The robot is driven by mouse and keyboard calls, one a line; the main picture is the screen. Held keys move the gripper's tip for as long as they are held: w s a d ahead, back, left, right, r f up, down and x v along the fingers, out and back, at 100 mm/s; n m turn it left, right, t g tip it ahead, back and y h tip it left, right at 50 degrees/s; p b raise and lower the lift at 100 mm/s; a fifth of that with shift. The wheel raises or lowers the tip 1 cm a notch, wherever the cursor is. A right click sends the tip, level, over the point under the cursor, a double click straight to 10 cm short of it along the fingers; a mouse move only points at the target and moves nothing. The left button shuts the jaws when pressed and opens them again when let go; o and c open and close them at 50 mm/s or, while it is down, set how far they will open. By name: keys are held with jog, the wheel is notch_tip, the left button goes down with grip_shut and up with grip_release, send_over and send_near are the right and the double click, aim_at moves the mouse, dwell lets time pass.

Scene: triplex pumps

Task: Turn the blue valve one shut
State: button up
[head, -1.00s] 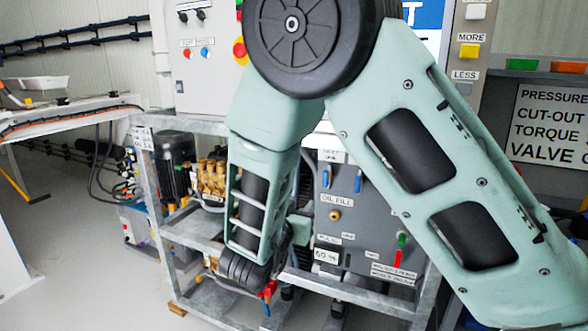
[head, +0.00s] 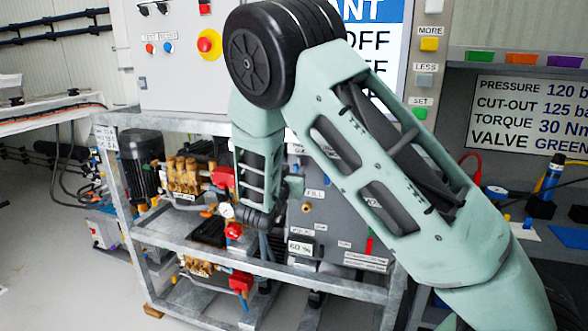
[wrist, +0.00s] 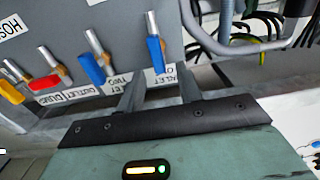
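In the wrist view a blue valve handle (wrist: 155,53) on a metal stem sits on the grey panel, above a label that is partly hidden and upside down. A second blue handle (wrist: 92,68) is to its left, above a label that seems to read "two". My gripper (wrist: 160,82) is open and empty, its two grey fingers apart. The first blue handle shows just beyond the fingertips, between them in the picture; I cannot tell whether they touch. In the head view my arm hides the blue handles and most of my gripper.
A red handle (wrist: 45,83) and a yellow handle (wrist: 11,91) are further left on the panel. A grey pipe and cables (wrist: 240,45) are to the right. The pump frame (head: 320,276) and grey pump panel (head: 325,225) stand behind my arm. A sign (head: 525,112) is at right.

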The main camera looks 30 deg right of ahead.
jog(key=shift+x, duration=1.15)
grip_shut()
jog(key=shift+f+m+b, duration=0.1)
jog(key=shift+m+b, duration=0.2)
jog(key=shift+b, duration=0.05)
jog(key=m+b, duration=0.5)
jog(key=b, duration=0.2)
jog(key=s+f+m+b, duration=0.1)
jog(key=m+b, duration=0.5)
jog(key=b, duration=0.1)
jog(key=d+f+m+b, duration=0.1)
jog(key=m+b, duration=0.5)
jog(key=b, duration=0.2)
jog(key=shift+s, duration=0.25)
jog(key=shift+r+m, duration=0.1)
jog(key=shift+m, duration=0.2)
